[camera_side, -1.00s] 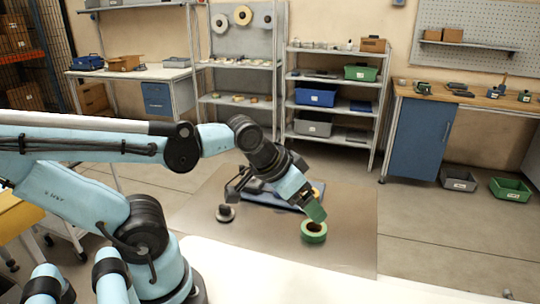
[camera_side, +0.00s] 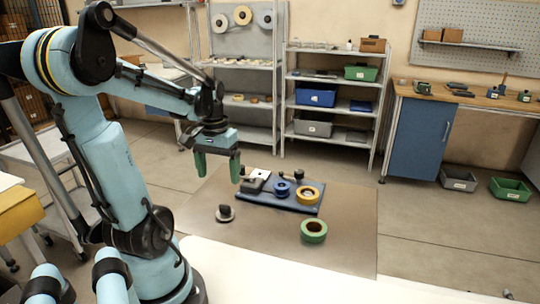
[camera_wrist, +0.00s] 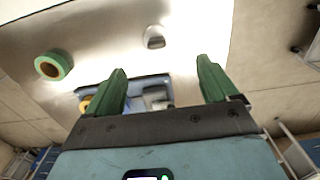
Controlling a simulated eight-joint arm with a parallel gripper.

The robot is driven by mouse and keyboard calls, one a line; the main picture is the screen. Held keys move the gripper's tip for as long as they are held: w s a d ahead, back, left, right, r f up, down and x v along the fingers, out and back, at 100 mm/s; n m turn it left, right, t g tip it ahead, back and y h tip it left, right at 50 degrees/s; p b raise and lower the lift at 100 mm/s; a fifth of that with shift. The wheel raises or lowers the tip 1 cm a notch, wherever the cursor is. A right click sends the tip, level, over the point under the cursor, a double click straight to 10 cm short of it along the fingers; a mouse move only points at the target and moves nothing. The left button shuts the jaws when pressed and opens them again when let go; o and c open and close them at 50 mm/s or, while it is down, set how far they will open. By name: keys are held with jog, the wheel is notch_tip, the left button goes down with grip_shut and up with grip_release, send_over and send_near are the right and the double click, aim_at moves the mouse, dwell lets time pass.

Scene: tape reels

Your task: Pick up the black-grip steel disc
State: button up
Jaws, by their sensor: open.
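The steel disc with a black grip (camera_side: 225,214) lies on the metal sheet, left of the blue board, with its grip upward. In the wrist view the disc (camera_wrist: 155,37) shows ahead of the fingertips, between the lines of the two fingers. My gripper (camera_side: 218,168) hangs above the sheet with green fingers spread apart and nothing between them. In the wrist view the gripper (camera_wrist: 162,66) is also open and empty. It is higher than the disc and apart from it.
A green tape reel (camera_side: 314,231) lies on the sheet at the right. The bare metal sheet (camera_side: 268,245) is clear between it and the disc.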

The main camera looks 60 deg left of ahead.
aim_at(225, 205)
jog(key=shift+f, duration=3.15)
jog(key=shift+w+f, duration=0.2)
jog(key=shift+f, duration=0.75)
jog(key=shift+w+f, duration=0.15)
jog(key=shift+f, duration=0.75)
jog(key=shift+d+f, duration=0.1)
jog(key=shift+f, duration=0.65)
jog(key=c, duration=1.3)
jog(key=shift+o, duration=0.2)
jog(key=shift+r, duration=0.2)
